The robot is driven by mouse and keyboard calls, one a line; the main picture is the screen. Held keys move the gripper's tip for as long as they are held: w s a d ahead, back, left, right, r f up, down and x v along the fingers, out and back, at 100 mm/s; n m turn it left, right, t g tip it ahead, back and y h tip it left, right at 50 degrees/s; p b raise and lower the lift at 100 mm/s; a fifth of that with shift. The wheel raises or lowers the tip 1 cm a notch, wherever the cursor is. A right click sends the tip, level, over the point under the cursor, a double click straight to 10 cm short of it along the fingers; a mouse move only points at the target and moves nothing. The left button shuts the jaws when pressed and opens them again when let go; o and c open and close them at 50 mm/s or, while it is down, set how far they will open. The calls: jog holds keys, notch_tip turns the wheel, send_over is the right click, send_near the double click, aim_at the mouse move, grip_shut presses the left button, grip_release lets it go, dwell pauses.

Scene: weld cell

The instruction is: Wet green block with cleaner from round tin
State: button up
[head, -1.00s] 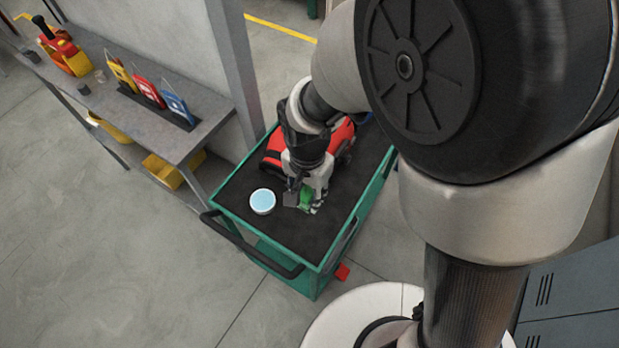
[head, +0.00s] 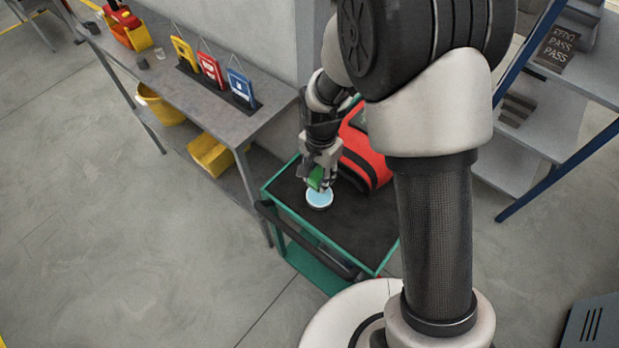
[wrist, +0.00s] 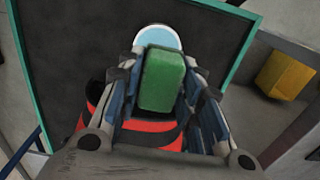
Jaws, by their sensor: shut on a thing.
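My gripper (head: 322,183) is shut on the green block (head: 316,177). In the wrist view the green block (wrist: 162,80) sits between the two fingers. The round tin (head: 319,199), with light blue cleaner inside, stands on the cart's dark top. The block is at the tin's far edge in the head view and overlaps it. In the wrist view the block hides part of the tin (wrist: 158,36). I cannot tell whether the block touches the cleaner.
The green cart (head: 290,214) has a raised rim. A red and black bag (head: 366,150) lies on it near my gripper. A grey bench (head: 190,95) with yellow, red and blue cards stands at the left. Shelves (head: 560,110) stand at the right.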

aim_at(320, 195)
jog(key=shift+d+f+b, duration=0.25)
jog(key=shift+f+b, duration=0.15)
jog(key=shift+f, duration=0.15)
jog(key=shift+f+b, duration=1.75)
jog(key=shift+f, duration=0.55)
jog(key=shift+s+f+b, duration=0.15)
jog(key=shift+f+b, duration=0.2)
jog(key=shift+f, duration=0.25)
jog(key=shift+r, duration=0.1)
jog(key=shift+r+p, duration=2.75)
jog(key=shift+r, duration=0.75)
